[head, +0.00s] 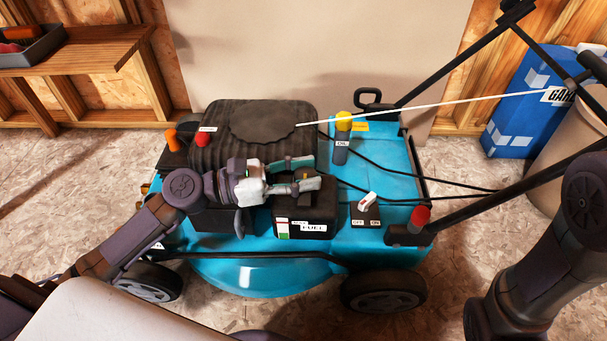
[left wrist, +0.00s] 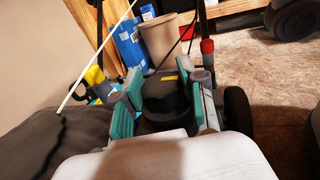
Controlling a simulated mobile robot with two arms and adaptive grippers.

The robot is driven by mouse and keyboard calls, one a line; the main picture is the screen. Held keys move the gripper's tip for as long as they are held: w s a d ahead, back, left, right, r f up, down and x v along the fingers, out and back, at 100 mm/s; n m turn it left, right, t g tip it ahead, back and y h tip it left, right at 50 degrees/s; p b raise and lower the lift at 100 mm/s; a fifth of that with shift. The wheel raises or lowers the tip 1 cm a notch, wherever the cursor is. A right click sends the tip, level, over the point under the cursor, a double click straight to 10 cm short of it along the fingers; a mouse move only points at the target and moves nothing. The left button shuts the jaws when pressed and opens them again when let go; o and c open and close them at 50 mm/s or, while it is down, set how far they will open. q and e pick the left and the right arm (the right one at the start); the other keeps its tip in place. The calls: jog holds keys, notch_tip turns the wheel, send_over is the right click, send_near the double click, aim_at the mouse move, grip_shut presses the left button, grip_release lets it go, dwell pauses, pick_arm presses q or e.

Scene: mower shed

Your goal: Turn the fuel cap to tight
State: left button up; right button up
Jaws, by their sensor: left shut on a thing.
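The black fuel tank (head: 312,216) stands at the front of the blue mower, with a white FUEL label and a small coloured strip on its front face. The dark fuel cap (left wrist: 163,90) is on top of it, round and black in the left wrist view. My left gripper (head: 303,174) comes in from the left over the tank. Its teal-padded fingers are shut on the cap, one on each side, and hide most of it in the head view. The cap's exact turn cannot be read. My right arm shows at the right edge; its gripper is out of view.
The black engine cover (head: 250,130) is behind my left gripper. A yellow-topped OIL filler (head: 342,136), an off/on switch (head: 367,204) and a red-topped part (head: 420,216) are to the right. A white cord (head: 430,110) crosses above the mower. A blue bag (head: 540,100) stands behind.

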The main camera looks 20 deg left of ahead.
dwell(0.3)
pick_arm(q)
jog(key=o, duration=1.2)
jog(key=shift+c, duration=0.2)
jog(key=shift+s+a, duration=0.15)
jog(key=shift+a, duration=0.05)
jog(key=v, duration=1.1)
jog(key=shift+a, duration=0.2)
jog(key=shift+s, duration=0.1)
